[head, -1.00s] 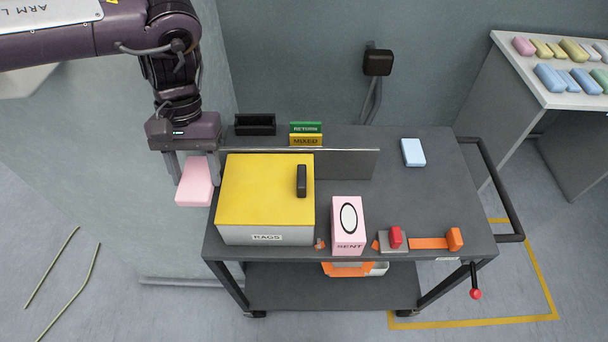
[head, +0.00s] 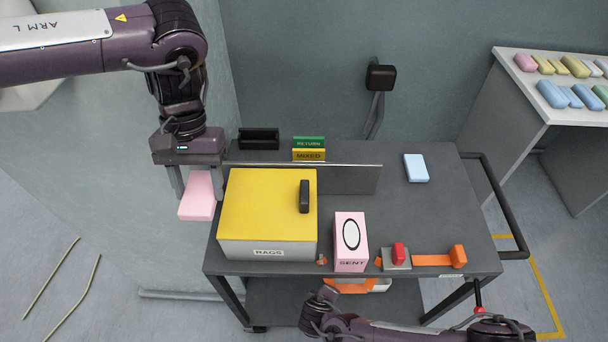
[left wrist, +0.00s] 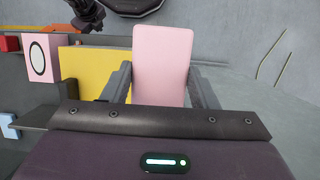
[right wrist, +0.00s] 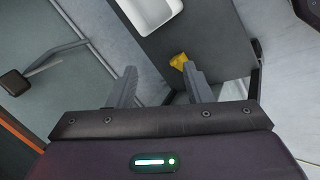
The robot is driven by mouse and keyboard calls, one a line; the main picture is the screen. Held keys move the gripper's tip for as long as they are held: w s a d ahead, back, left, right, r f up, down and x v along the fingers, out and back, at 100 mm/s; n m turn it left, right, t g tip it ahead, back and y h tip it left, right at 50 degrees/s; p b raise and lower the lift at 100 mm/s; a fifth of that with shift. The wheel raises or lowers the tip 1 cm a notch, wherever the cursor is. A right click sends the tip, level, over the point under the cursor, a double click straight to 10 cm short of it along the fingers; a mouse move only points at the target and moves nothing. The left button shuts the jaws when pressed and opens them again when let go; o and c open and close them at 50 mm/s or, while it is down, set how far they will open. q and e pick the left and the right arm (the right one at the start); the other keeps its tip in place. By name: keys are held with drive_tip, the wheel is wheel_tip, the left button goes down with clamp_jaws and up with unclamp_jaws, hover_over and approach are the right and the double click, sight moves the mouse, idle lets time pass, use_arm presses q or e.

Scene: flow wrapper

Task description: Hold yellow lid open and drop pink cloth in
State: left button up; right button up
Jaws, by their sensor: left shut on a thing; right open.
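The rags box (head: 240,250) stands at the left of the cart top. Its yellow lid (head: 262,205) is down, with a black handle (head: 304,196) at the right side. My left gripper (head: 198,190) is shut on the pink cloth (head: 197,205), left of the box and apart from the lid. The cloth also stands between the fingers in the left wrist view (left wrist: 161,65). My right arm shows at the bottom of the head view, in front of the cart. In the right wrist view my right gripper (right wrist: 158,85) is open and empty.
A red knob (head: 398,252) and an orange strip (head: 432,260) are further right. A low grey panel (head: 345,179) runs behind the box. A light blue block (head: 416,168) lies at back right. The right rear top is mostly clear.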

use_arm(q)
drive_tip(key=shift+d, duration=0.1)
use_arm(e)
drive_tip(key=s+a+r+m+h, duration=0.1)
drive_tip(key=s+a+r+m, duration=0.15)
drive_tip(key=r, duration=0.35)
drive_tip(key=s+a+r+m, duration=0.2)
drive_tip(key=s+r, duration=0.2)
drive_tip(key=r, duration=0.2)
drive_tip(key=w+a+r+m, duration=0.2)
drive_tip(key=a+r+m, duration=0.1)
drive_tip(key=a+r, duration=0.3)
wheel_tip(320, 180, up, 23)
drive_tip(key=m+g+y, duration=0.1)
drive_tip(key=m+y, duration=0.2)
drive_tip(key=m, duration=0.1)
hover_over(304, 192)
drive_tip(key=s, duration=0.4)
drive_tip(key=x, duration=1.1)
drive_tip(key=shift+f, duration=0.25)
